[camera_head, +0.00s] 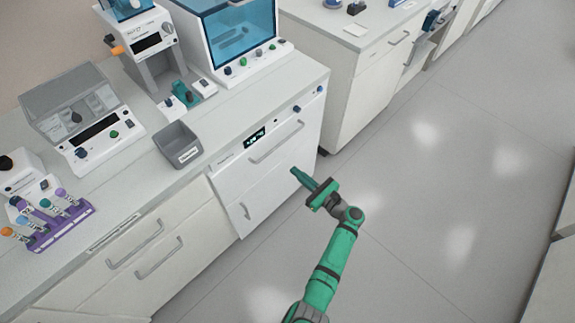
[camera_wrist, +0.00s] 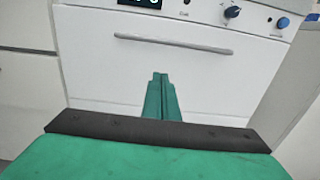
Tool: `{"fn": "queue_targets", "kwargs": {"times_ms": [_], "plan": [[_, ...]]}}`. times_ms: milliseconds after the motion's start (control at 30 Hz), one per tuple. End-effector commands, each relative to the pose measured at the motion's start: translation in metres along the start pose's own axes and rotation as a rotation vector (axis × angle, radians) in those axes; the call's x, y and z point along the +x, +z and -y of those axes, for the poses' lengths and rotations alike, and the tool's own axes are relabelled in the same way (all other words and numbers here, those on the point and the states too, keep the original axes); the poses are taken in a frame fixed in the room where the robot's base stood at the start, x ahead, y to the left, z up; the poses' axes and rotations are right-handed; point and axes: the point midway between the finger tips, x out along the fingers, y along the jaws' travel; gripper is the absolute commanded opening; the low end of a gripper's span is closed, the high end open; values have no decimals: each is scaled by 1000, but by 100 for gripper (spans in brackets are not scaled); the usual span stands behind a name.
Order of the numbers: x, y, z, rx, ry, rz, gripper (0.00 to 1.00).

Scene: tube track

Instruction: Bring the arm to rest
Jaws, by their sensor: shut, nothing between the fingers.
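My green arm reaches up from the bottom of the head view, over the floor in front of the counter. My gripper (camera_head: 296,172) points left toward the white front of an appliance (camera_head: 262,172) built in under the counter. In the wrist view my gripper (camera_wrist: 160,80) shows two green fingers lying together, with nothing between them. The appliance front (camera_wrist: 100,65) with its long handle (camera_wrist: 172,46) fills the wrist view behind the fingers. The fingertips look apart from the front, though the exact gap is hard to tell.
The counter holds a purple tube rack (camera_head: 62,225) with several tubes, a grey bin (camera_head: 178,145), a grey-lidded device (camera_head: 85,115) and a blue-windowed machine (camera_head: 235,40). Drawer handles (camera_head: 158,260) stick out below. Open floor (camera_head: 440,200) lies to the right.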

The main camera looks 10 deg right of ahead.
Motion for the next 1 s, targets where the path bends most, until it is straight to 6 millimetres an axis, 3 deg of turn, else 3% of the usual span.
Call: {"fn": "queue_targets", "kwargs": {"times_ms": [200,567,667,767,1000], "plan": [[-19,0,-3,0,5,0,0],[-24,-3,-4,-5,3,-8,0],[-28,-20,-15,-40,-5,-57,0],[-39,-51,-37,-118,-19,-156,0],[-87,-129,-102,-440,-19,-463,0]]}}
